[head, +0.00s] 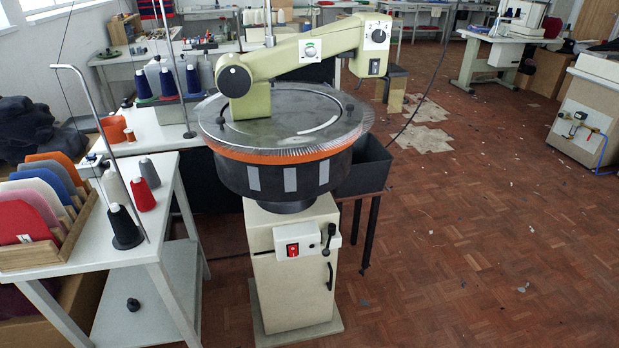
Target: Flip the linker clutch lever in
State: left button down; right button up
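The linker (285,130) stands in the middle of the head view. It has a round grey dial with an orange band, a pale green arm above it and a cream pedestal (290,300). A small black-knobbed lever (329,237), which looks like the clutch lever, sits at the right of the pedestal's front panel (285,243). Its knob points up and leans slightly right. A red switch (292,250) is to its left on the same panel. Neither of my grippers is in view, and nothing touches the lever.
A white table (160,195) with yarn cones and a rack of coloured panels stands close on the left. A black bin (367,170) on legs is behind the pedestal's right side. A curved black handle (328,276) is below the lever. The right-hand parquet floor (460,260) is mostly open.

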aim_at(331, 227)
jog(key=i+j, duration=0.1)
jog(key=j, duration=0.4)
jog(key=i+j, duration=0.1)
jog(key=j, duration=0.35)
jog(key=i+j+u, duration=0.1)
jog(key=j, duration=0.4)
jog(key=i+j, duration=0.1)
jog(key=j, duration=0.4)
